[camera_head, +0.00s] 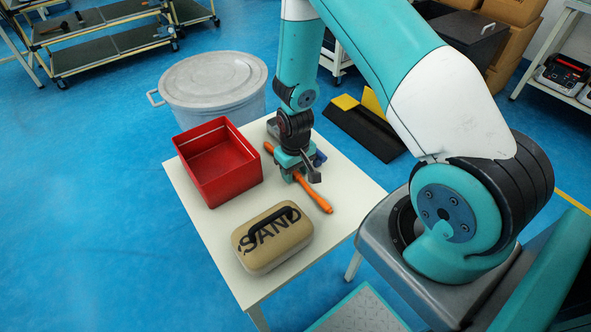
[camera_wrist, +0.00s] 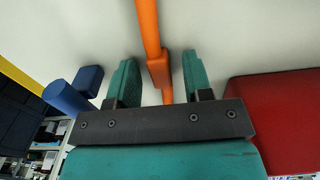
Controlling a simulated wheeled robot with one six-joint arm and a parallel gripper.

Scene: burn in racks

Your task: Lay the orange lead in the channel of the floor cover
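The orange lead (camera_head: 314,193) lies across the small white table, a straight rod with a thicker end towards the front right. My gripper (camera_head: 298,172) is low over its middle. In the wrist view the orange lead (camera_wrist: 149,25) has a thicker block between my two fingers (camera_wrist: 160,80), with a gap on either side. The fingers are open and not closed on it. The floor cover (camera_head: 364,133), dark with yellow parts, is on the blue floor right of the table. Its lid looks raised at the back. The channel inside cannot be made out.
On the white table (camera_head: 347,181) are a red open box (camera_head: 235,181), a tan SAND case (camera_head: 270,253) and a blue piece (camera_wrist: 68,98) close beside my gripper. A grey lidded bin (camera_head: 215,90) stands behind. Trolleys and cardboard boxes are further back. Floor at left is clear.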

